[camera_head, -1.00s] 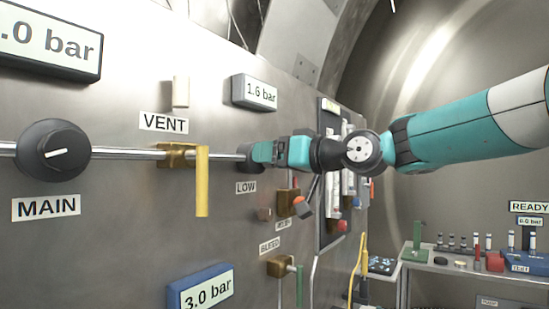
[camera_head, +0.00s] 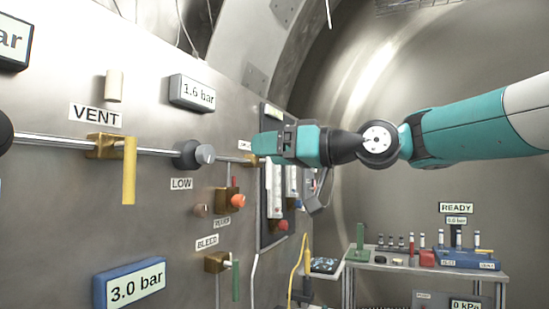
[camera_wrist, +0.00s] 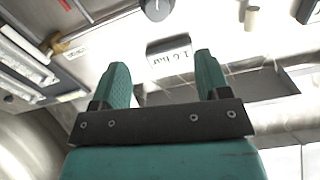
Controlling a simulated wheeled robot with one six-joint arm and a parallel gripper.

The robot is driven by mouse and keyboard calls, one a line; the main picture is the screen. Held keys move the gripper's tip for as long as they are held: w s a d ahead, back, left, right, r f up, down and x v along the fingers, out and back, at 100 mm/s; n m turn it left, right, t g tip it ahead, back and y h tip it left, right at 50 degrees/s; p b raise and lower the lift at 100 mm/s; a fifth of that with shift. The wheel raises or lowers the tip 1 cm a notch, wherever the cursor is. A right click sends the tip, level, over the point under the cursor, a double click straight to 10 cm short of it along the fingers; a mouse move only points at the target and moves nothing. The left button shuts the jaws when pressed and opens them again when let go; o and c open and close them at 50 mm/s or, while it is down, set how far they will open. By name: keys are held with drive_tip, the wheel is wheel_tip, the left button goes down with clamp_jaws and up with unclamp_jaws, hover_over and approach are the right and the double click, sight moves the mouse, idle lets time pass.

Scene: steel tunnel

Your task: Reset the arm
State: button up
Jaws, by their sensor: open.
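My arm reaches in from the right in the head view, and my gripper (camera_head: 264,143) points left toward the panel wall. In the wrist view my gripper (camera_wrist: 160,80) shows two teal fingers apart with nothing between them. The LOW knob (camera_head: 194,154), dark with a grey face, is left of the gripper and apart from it. The 1.6 bar display (camera_head: 192,93) is above the knob; it also shows upside down beyond the fingers in the wrist view (camera_wrist: 169,52).
The panel holds a yellow VENT lever (camera_head: 129,170), an orange knob (camera_head: 237,201), a green BLEED lever (camera_head: 236,279) and a blue 3.0 bar display (camera_head: 130,284). A bench (camera_head: 400,264) with tubes stands at the right. Open room lies between the arm and bench.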

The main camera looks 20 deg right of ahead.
drive_tip(key=shift+v, duration=1.15)
drive_tip(key=shift+w+d, duration=0.1)
drive_tip(key=shift+d, duration=0.1)
drive_tip(key=s+a+f+g+h+p, duration=0.25)
drive_tip(key=s+a+f+g, duration=0.2)
drive_tip(key=f, duration=0.45)
drive_tip(key=s+f+g+h+p, duration=0.4)
drive_tip(key=s+f+g+h, duration=0.2)
drive_tip(key=s+f, duration=1.1)
drive_tip(key=s+g, duration=0.2)
drive_tip(key=s, duration=0.2)
drive_tip(key=shift+a+f+m, duration=0.2)
drive_tip(key=shift+f+m, duration=0.05)
drive_tip(key=shift+m, duration=0.05)
